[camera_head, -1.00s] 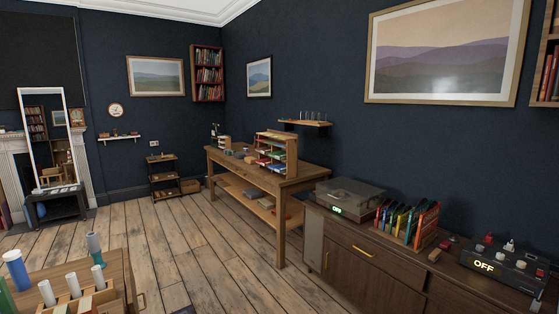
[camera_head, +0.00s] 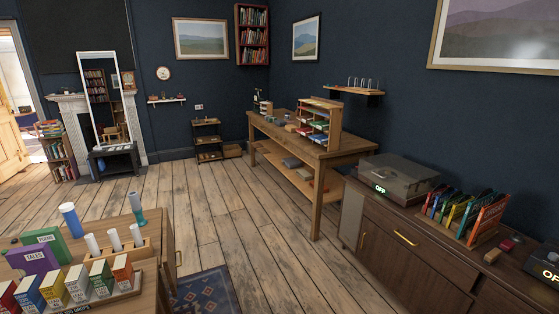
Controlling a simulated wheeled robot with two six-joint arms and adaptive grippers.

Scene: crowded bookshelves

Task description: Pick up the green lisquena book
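I cannot make out a book with a readable lisquena title. A green book or box (camera_head: 58,252) with a small white label stands on the wooden table at the lower left, behind a purple one (camera_head: 32,262). Its label is too small to read surely. Books also fill the red wall bookshelf (camera_head: 238,36) at the back and a low bookshelf (camera_head: 68,172) by the fireplace; their titles cannot be read. A slim row of coloured books or sleeves (camera_head: 466,213) stands in a rack on the sideboard. Neither of my grippers is in view.
The wooden table (camera_head: 166,262) fills the lower left, with a rack of colourful boxes (camera_head: 90,280). The dark sideboard (camera_head: 402,262) runs along the right wall. A long workbench (camera_head: 352,150) stands behind it. Plank floor (camera_head: 205,215) is open between them, with a blue rug (camera_head: 203,291) in front.

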